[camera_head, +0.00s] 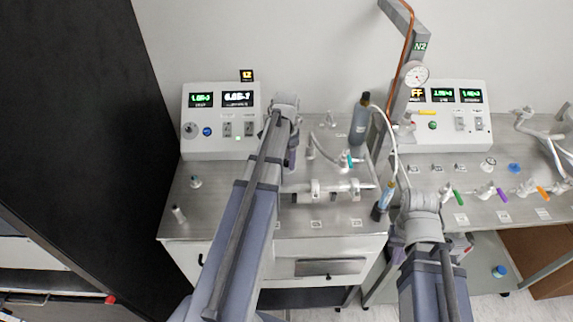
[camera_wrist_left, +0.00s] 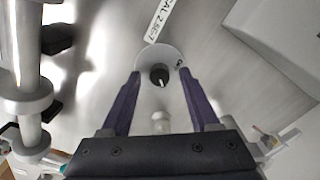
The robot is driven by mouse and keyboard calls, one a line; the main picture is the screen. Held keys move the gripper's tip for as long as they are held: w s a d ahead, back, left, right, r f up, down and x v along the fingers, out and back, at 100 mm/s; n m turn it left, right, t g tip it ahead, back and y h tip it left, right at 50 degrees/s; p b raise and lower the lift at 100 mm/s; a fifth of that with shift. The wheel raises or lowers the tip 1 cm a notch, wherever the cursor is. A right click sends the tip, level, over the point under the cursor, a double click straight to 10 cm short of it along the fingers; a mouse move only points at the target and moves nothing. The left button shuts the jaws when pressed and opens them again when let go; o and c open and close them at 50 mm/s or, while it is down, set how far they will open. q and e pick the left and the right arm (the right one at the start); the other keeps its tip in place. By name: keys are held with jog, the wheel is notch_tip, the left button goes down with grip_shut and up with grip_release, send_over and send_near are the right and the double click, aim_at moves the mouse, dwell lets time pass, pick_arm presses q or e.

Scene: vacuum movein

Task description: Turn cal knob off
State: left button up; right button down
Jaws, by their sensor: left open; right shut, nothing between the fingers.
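The cal knob (camera_wrist_left: 159,76) is small and black with a white pointer, on a round white dial (camera_wrist_left: 147,59) beside a label (camera_wrist_left: 163,14) reading "CAL 2.5E-7" in the left wrist view. My left gripper (camera_wrist_left: 154,72) is open, its two purple fingers on either side of the knob in the picture, with nothing held. I cannot tell whether the fingers touch it. In the head view my left gripper (camera_head: 291,156) points down over the left bench, and the knob is hidden by it and my arm. My right gripper (camera_head: 398,254) is shut, empty and mostly hidden behind its wrist.
A control box (camera_head: 220,145) with lit displays stands left of my left arm; another control box (camera_head: 452,143) stands at right. Metal piping (camera_head: 337,188) lies close right of my left gripper. A dark cylinder (camera_head: 359,122) stands behind it. Coloured valve handles line the right bench.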

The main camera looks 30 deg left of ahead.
pick_arm(q)
jog(key=shift+f, duration=0.1)
grip_shut()
dwell(0.5)
